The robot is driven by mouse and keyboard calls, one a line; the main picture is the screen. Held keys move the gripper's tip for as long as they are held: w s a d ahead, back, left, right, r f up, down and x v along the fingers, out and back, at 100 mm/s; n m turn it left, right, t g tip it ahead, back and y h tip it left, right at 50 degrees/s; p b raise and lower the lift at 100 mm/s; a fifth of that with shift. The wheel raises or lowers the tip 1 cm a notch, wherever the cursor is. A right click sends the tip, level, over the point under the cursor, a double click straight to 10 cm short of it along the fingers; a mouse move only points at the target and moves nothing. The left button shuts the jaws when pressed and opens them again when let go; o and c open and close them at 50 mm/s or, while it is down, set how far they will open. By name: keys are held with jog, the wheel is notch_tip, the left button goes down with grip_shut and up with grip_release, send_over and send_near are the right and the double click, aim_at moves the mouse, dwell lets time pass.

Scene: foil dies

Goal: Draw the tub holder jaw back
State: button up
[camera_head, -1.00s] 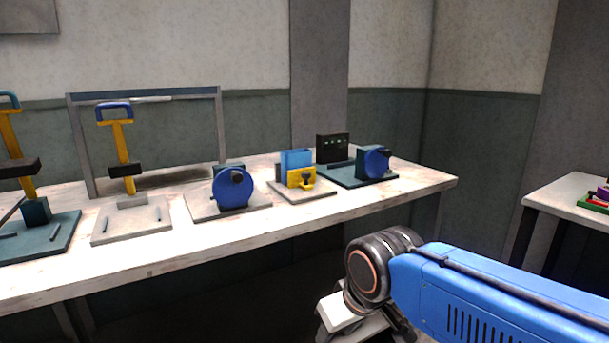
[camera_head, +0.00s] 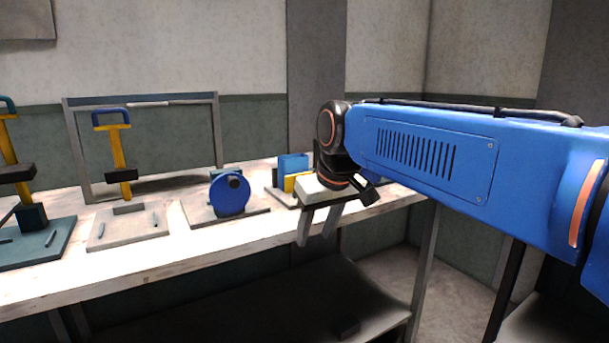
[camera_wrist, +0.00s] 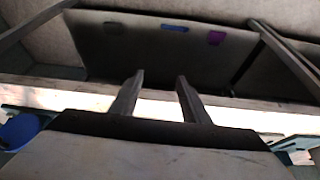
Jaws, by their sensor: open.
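The tub holder is partly visible in the head view. Its blue tub (camera_head: 292,164) stands at the back, with the yellow jaw (camera_head: 290,183) in front of it. My gripper and wrist cover the right part of the holder, so the jaw's front and handle are hidden. My gripper (camera_head: 316,238) is open and empty, its fingers pointing down near the bench's front edge, apart from the jaw. In the wrist view the fingers (camera_wrist: 160,77) are spread with nothing between them. The tub holder cannot be made out there.
A blue wheel on a plate (camera_head: 230,194) stands left of the holder. Two yellow-lever presses (camera_head: 118,150) (camera_head: 12,150) stand further left on the bench (camera_head: 150,262). A lower shelf (camera_head: 270,300) lies beneath. In the wrist view it holds a few small items (camera_wrist: 175,29).

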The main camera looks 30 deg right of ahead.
aim_at(305, 173)
jog(key=w+d+r, duration=0.6)
jog(key=w+r, duration=0.4)
jog(key=w+d+r, duration=0.6)
jog(key=w+r, duration=0.4)
jog(key=x, duration=1.7)
jog(key=shift+s+a+f, duration=0.15)
jog(key=shift+a+f, duration=0.1)
jog(key=shift+f, duration=0.15)
jog(key=shift+c, duration=0.3)
grip_shut()
